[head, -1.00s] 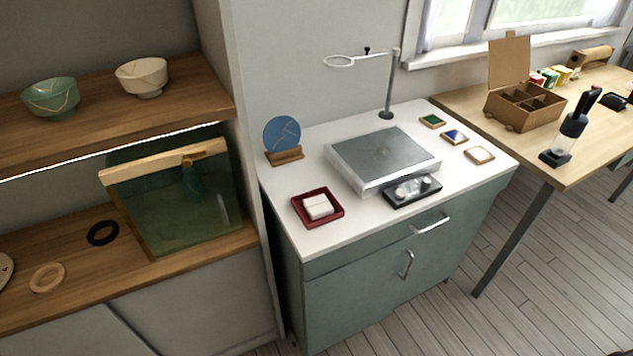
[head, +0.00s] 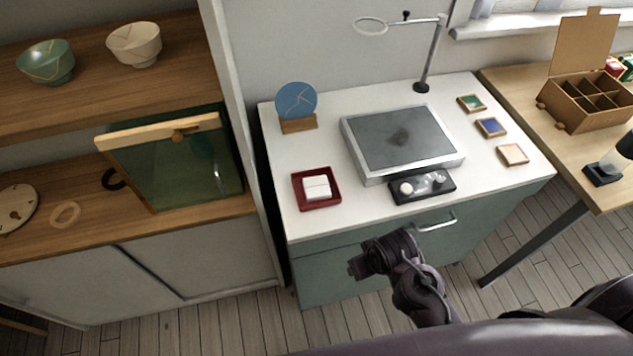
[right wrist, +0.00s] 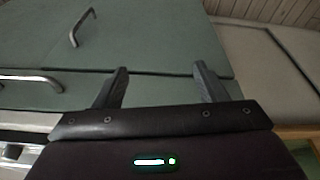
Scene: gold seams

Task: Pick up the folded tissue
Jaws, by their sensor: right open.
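The folded tissue (head: 316,187) is a small white stack. It lies in a square dark red tray (head: 334,202) at the front left of the white cabinet top in the head view. My right gripper (head: 360,266) is in front of the cabinet, lower in the picture than the tray and apart from it. In the right wrist view my right gripper (right wrist: 161,80) shows two dark fingers spread wide with nothing between them. The tissue is not in the right wrist view. My left gripper is in neither view.
A grey metal-edged plate (head: 402,139) and a black tray (head: 423,187) of small items lie right of the red tray. A blue disc (head: 296,103) stands behind it. The green cabinet front (right wrist: 170,35) with handles fills much of the right wrist view. The shelf unit (head: 225,95) borders on the left.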

